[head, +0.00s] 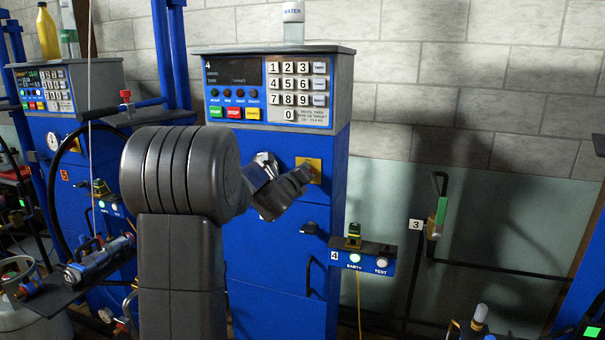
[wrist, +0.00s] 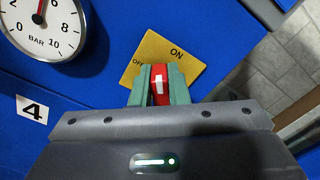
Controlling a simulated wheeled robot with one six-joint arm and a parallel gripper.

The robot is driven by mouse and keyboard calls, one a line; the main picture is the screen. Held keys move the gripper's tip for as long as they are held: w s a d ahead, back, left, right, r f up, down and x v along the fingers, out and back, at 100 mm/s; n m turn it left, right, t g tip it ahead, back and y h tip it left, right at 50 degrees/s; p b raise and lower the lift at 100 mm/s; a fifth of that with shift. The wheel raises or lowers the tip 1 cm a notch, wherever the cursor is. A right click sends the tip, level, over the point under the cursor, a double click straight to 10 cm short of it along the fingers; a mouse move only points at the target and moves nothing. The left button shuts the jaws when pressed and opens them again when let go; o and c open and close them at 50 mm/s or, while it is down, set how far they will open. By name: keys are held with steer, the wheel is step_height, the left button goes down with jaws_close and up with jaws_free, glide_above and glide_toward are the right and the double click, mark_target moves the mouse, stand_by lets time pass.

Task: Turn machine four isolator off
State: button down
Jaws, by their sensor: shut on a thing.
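Machine four (head: 270,250) is a blue cabinet with a grey top panel marked 4. Its isolator has a square yellow plate (head: 314,166) on the front, marked ON and OFF in the wrist view (wrist: 185,47). A red isolator handle (wrist: 160,85) with a white mark stands in front of the plate. My gripper (wrist: 161,88) is shut on the handle, with one green-grey finger on each side. In the head view my gripper (head: 304,176) covers the handle and part of the plate. I cannot tell exactly which word the handle points to.
A pressure gauge (wrist: 48,25) and a 4 label (wrist: 32,109) are on the cabinet face near my gripper. A keypad (head: 296,88) sits above. A small earth/test box (head: 362,258) juts out at lower right. Another blue machine (head: 60,150) stands to the left.

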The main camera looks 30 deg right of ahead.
steer(key=n, duration=0.5)
steer(key=shift+w+a+f+n, duration=0.15)
steer(key=shift+n, duration=0.15)
steer(key=n, duration=0.1)
steer(key=n+p, duration=0.1)
steer(key=n, duration=0.2)
steer(key=shift+f+n, duration=0.3)
steer(key=shift+n, duration=0.1)
steer(key=c, duration=1.4)
jaws_free()
steer(key=shift+w+a, duration=0.1)
steer(key=b+v, duration=0.2)
steer(key=v, duration=1.1)
steer(key=shift+s+a, duration=0.25)
steer(key=shift+a, duration=0.05)
